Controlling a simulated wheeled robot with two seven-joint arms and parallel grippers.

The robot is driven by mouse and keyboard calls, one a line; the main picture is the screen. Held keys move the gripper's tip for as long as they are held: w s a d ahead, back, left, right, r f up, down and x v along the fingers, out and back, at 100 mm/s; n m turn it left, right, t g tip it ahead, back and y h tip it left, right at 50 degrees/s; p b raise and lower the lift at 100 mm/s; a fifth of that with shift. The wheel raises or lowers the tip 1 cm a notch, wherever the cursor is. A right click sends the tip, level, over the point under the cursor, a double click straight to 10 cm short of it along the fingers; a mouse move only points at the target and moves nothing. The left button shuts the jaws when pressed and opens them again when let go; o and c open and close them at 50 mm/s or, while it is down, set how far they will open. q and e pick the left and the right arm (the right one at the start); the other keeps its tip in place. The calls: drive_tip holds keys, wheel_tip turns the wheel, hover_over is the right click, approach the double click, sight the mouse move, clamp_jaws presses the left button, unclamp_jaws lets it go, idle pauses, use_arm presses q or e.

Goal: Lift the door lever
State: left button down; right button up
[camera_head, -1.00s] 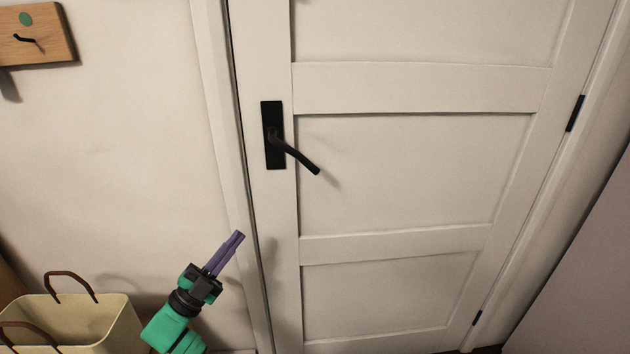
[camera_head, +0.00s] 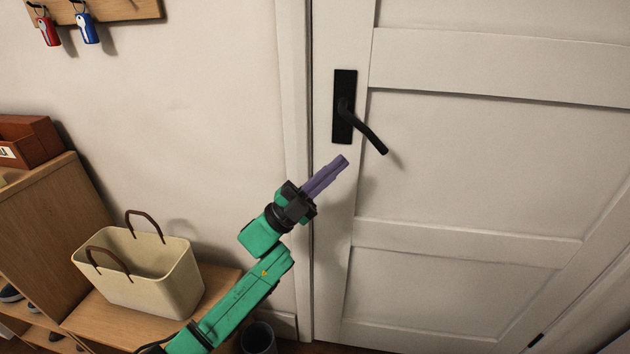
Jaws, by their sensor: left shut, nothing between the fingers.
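The black door lever (camera_head: 366,132) sits on a black plate (camera_head: 344,92) near the left edge of the white door (camera_head: 460,160). The lever's free end slopes down to the right. My left gripper (camera_head: 343,162), with purple fingers, is shut with nothing in it. In the picture its fingertips are just below and left of the lever's free end, apart from it. My right gripper is not in view.
A cream basket (camera_head: 150,275) with brown handles stands on a wooden bench (camera_head: 105,325) at the lower left. A dark bin (camera_head: 258,338) is beside it. A wooden rack (camera_head: 100,10) with red and blue key tags hangs on the wall. The door's front is clear.

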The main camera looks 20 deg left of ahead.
use_arm(q)
drive_tip(key=x, duration=0.5)
drive_tip(key=shift+w+p, duration=0.1)
drive_tip(key=shift+p, duration=0.25)
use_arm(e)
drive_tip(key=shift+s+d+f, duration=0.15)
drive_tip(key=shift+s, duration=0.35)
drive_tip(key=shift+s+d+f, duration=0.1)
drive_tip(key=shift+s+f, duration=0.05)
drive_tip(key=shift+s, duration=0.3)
